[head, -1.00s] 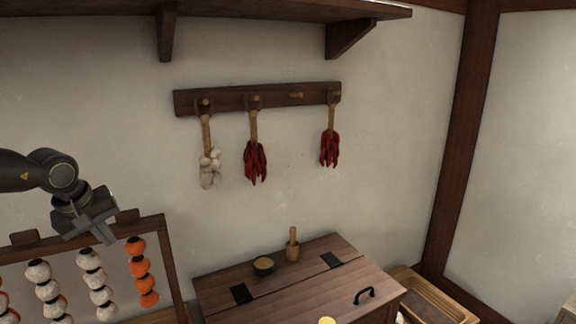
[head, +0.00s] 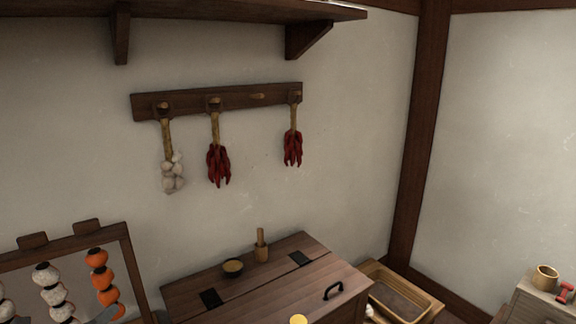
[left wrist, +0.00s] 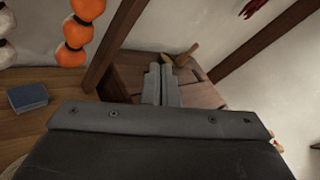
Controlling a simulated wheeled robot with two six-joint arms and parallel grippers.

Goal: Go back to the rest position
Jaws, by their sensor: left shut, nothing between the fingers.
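My left gripper (left wrist: 161,86) shows in the left wrist view with its two grey fingers shut together and nothing between them. It points toward the wooden chest, beside the frame's post. In the head view only a grey piece of my left gripper (head: 103,315) shows at the bottom left edge, in front of the bead frame. My right gripper is in neither view.
A wooden frame (head: 75,241) with orange and white strings stands at left. Garlic (head: 172,175) and chillies (head: 219,165) hang above. A blue box (left wrist: 28,96) lies on the wooden surface.

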